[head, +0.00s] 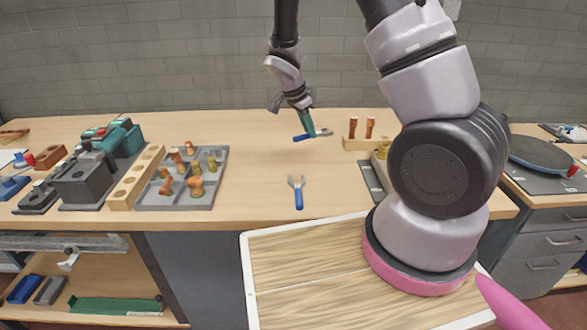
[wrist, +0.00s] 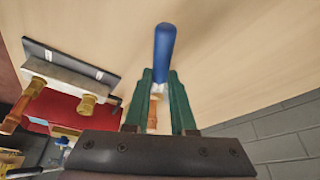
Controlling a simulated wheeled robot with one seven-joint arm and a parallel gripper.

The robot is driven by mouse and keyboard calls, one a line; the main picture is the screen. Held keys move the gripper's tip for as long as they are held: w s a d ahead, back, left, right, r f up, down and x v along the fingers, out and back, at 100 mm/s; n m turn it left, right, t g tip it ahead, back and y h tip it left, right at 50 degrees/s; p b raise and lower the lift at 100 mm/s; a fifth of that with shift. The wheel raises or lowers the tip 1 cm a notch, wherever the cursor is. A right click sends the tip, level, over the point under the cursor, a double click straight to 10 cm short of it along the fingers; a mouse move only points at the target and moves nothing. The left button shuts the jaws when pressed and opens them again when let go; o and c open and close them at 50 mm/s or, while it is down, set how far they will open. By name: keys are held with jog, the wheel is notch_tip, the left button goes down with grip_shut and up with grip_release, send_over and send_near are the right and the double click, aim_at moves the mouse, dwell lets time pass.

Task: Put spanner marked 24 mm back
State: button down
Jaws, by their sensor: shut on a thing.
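My gripper (head: 308,122) is over the back middle of the workbench, with its green fingers shut on a spanner (head: 302,138) with a blue handle and a grey head. The handle points left and the head right in the head view. In the wrist view the blue handle (wrist: 165,50) sticks out beyond the green fingertips (wrist: 162,100). A second blue-handled spanner (head: 298,196) lies on the bench nearer the front, its open jaw pointing back. I cannot read a size marking on either spanner. I cannot tell whether the held spanner touches the bench.
A grey tray of brass and copper fittings (head: 206,199), a wooden block with holes (head: 137,178) and a green vice (head: 118,137) stand left. A wooden stand with copper pieces (head: 358,143) is right. A dark panel (head: 371,182) is partly hidden by my arm. The bench middle is mostly clear.

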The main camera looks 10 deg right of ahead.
jog(key=s+a+r+m+g, duration=0.2)
jog(key=s+a+m, duration=0.1)
jog(key=a+m, duration=0.3)
send_near(297, 170)
jog(key=x, duration=0.6)
jog(key=c, duration=0.8)
grip_release()
jog(key=shift+f, duration=0.1)
jog(key=shift+o, duration=0.2)
